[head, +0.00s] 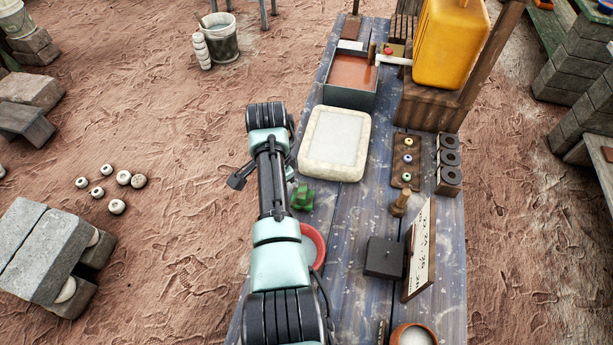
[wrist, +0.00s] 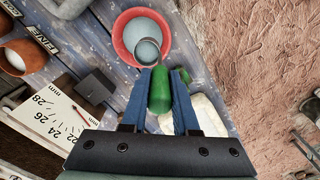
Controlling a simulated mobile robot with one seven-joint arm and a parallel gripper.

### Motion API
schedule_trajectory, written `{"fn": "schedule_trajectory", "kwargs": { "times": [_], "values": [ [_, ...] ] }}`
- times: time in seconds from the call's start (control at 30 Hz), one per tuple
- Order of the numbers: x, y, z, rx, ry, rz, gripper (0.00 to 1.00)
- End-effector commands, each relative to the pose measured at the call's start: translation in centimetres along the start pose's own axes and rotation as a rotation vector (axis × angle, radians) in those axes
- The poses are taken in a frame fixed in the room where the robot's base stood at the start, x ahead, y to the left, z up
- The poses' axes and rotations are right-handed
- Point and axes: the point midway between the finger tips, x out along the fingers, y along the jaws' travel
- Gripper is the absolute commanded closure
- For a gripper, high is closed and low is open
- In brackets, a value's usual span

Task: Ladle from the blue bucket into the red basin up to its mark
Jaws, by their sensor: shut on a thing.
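My gripper (wrist: 160,72) is shut on a ladle's green handle (wrist: 159,92), seen in the wrist view between the two blue fingers. The ladle's round bowl (wrist: 148,51) shows just beyond the fingertips, overlapping the near part of the red basin (wrist: 117,36). I cannot tell its height or contents. The basin's inside looks pale grey-blue; its mark cannot be made out. In the head view the red basin (head: 319,240) is mostly hidden behind my arm, and so is my gripper. I cannot pick out a blue bucket in either view.
A green spiky piece (head: 302,197) lies near the basin. A pale tray (head: 309,165) is farther back. A dark box (head: 384,257), a numbered board (head: 421,250) and an orange-brown pot (head: 399,334) stand to the right. A grey bucket (head: 222,47) stands on the ground.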

Motion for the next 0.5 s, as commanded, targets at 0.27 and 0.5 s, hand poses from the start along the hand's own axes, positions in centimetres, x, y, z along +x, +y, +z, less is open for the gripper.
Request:
{"fn": "schedule_trajectory", "kwargs": {
  "times": [0.27,0.5],
  "values": [
    [0.7,0.0,0.0,-0.001,0.000,0.000,1.00],
    [2.2,0.0,0.0,-0.001,0.000,0.000,1.00]
  ]
}}
